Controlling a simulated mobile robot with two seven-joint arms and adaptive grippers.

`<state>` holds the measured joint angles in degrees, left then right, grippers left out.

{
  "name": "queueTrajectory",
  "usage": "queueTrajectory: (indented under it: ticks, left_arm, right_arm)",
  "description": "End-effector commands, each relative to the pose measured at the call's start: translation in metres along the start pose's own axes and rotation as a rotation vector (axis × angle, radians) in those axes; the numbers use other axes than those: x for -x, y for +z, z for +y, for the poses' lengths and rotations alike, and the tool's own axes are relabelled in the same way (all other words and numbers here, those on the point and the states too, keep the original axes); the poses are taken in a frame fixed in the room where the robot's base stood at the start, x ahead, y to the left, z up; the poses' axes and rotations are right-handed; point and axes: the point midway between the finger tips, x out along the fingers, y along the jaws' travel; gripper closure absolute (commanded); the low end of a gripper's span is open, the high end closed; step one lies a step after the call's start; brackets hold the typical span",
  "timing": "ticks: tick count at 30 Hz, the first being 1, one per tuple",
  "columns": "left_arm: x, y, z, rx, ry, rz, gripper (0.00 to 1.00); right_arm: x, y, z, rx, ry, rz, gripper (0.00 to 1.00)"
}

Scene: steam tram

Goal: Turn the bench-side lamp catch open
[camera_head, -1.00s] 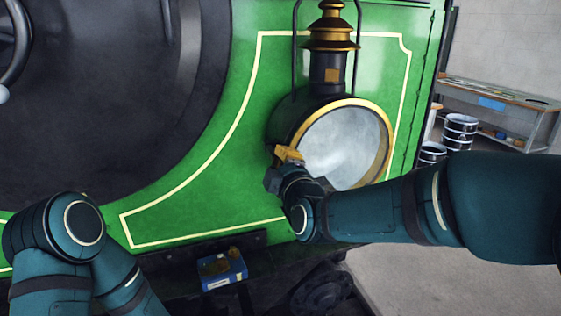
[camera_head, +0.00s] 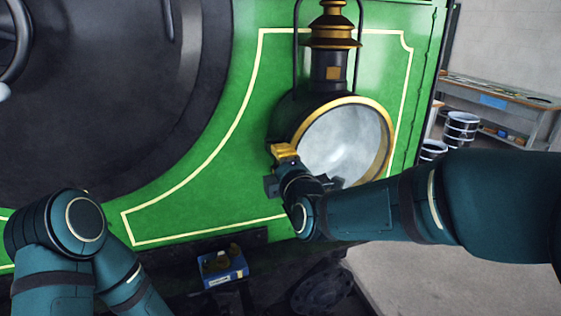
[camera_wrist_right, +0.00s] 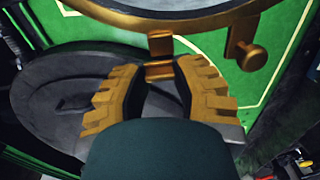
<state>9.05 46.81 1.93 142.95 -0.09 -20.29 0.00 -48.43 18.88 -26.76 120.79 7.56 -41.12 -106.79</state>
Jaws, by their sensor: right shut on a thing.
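The round lamp (camera_head: 345,145) has a brass rim and pale glass, and is mounted on the green tram front. My right gripper (camera_head: 278,168) is at the lower left of its rim in the head view. In the right wrist view, my right gripper (camera_wrist_right: 160,75) has its yellow-padded fingers around a brass catch (camera_wrist_right: 160,68) below the lamp rim (camera_wrist_right: 170,22), and is shut on it. The fingers partly hide the catch. A second brass piece with a round knob (camera_wrist_right: 250,57) hangs from the rim to the right, apart from the fingers. My left gripper is out of view.
The large dark round door (camera_head: 90,90) fills the left of the head view. A blue-and-white box (camera_head: 223,268) sits on a ledge below the lamp. A workbench (camera_head: 500,100) and dark drums (camera_head: 460,130) stand at the right. Bare floor (camera_head: 430,290) lies at the lower right.

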Motion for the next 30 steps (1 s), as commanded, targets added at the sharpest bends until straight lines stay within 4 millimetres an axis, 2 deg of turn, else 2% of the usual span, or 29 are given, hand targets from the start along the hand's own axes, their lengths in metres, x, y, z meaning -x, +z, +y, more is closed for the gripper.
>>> queueTrajectory:
  ticks: [4,5,7,16,20,23,30]
  left_arm:
    - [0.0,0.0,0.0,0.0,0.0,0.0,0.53]
    - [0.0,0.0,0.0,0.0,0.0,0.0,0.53]
    - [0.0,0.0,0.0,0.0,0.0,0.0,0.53]
    - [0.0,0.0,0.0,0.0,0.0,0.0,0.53]
    - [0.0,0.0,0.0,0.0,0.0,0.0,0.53]
    - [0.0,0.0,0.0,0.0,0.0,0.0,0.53]
    - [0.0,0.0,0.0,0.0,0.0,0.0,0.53]
  right_arm:
    - [0.0,0.0,0.0,0.001,0.0,0.0,1.0]
    - [0.0,0.0,0.0,0.0,0.0,0.0,0.63]
    - [0.0,0.0,0.0,0.0,0.0,0.0,0.38]
    - [0.0,0.0,0.0,-0.001,0.0,0.0,0.38]
    - [0.007,0.0,0.0,-0.002,0.0,0.001,0.38]
    - [0.02,-0.001,0.001,-0.004,0.0,0.002,0.38]
    - [0.069,0.0,0.001,-0.005,0.001,0.002,0.38]
